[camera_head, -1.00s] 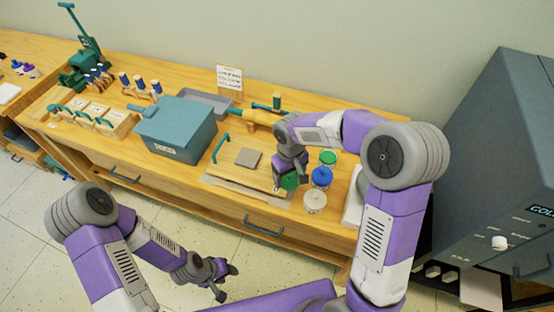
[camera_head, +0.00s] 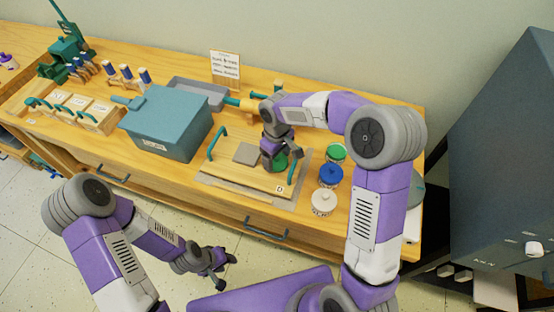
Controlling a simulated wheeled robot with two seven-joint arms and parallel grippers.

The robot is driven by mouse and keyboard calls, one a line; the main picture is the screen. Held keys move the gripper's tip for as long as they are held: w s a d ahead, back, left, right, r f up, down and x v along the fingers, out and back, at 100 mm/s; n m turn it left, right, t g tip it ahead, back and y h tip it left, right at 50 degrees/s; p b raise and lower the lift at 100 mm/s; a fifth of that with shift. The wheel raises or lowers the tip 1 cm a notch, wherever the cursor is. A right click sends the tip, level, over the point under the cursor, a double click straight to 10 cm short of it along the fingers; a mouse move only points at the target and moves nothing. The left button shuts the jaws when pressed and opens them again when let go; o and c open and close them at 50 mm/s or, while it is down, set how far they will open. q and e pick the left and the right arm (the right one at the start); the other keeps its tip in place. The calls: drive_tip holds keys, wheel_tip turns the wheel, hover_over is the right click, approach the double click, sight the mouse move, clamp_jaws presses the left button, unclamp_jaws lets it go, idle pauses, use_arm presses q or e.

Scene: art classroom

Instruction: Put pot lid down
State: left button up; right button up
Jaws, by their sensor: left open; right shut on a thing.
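My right gripper (camera_head: 275,158) is over the right part of a wooden tray board (camera_head: 238,180). It is shut on a green piece (camera_head: 281,163), which looks like the pot lid. The fingers and wrist partly hide this piece, and I cannot tell whether it touches the board. Jars with a green lid (camera_head: 336,152), a blue lid (camera_head: 331,174) and a whitish top (camera_head: 323,201) stand in a row just right of the board. My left gripper (camera_head: 220,270) is open and empty, low in front of the bench.
A blue-grey lidded box (camera_head: 166,124) stands left of the board. A flat grey square (camera_head: 247,153) and a teal handle (camera_head: 217,143) are on the board. A sign (camera_head: 225,65) stands behind. A dark grey machine (camera_head: 503,150) is at the right.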

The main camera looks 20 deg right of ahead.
drive_tip(key=shift+w+f, duration=0.1)
drive_tip(key=shift+f, duration=0.35)
drive_tip(key=shift+f, duration=0.2)
drive_tip(key=o, duration=1)
wheel_tip(320, 180, up, 12)
drive_tip(key=p, duration=0.3)
drive_tip(key=shift+r, duration=0.2)
drive_tip(key=shift+r+p, duration=0.1)
drive_tip(key=shift+p, duration=0.2)
